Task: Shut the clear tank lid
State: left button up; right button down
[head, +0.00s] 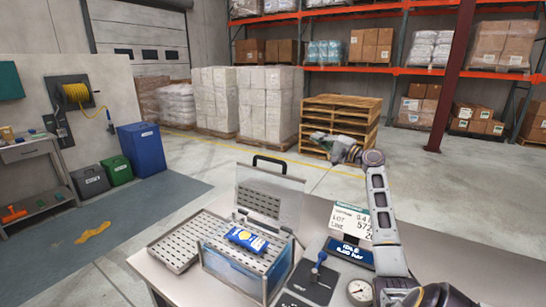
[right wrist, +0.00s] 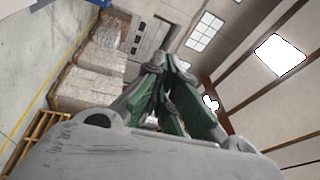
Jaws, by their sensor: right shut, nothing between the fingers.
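The clear tank lid (head: 272,186) stands raised, roughly upright, at the back of the tank, with a black handle (head: 268,160) along its top edge. The tank (head: 232,272) is a bluish clear box on the table, open at the top. My left gripper is out of view.
A perforated tray (head: 172,254) lies left of the tank. Right of it are a dark device with a blue lever (head: 319,262), a round gauge (head: 360,290), a display (head: 350,253) and a label card (head: 351,221). Pallets (head: 340,115) stand far behind on open floor.

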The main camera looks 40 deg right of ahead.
jog(key=s+a+f+n+g+y, duration=0.2)
jog(key=a+f+n+g+y, duration=0.1)
jog(key=a+y, duration=0.4)
jog(key=a+n+g, duration=0.1)
jog(key=a, duration=0.1)
jog(key=shift+s+a+f+y, duration=0.3)
jog(key=shift+a+f, duration=0.1)
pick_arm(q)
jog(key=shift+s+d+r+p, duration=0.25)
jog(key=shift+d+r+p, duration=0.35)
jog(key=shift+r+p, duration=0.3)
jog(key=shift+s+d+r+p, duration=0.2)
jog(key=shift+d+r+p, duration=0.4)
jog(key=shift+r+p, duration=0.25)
pick_arm(e)
jog(key=w+a, duration=0.7)
jog(key=a, duration=0.1)
jog(key=shift+w+a, duration=0.25)
jog(key=shift+a, duration=0.15)
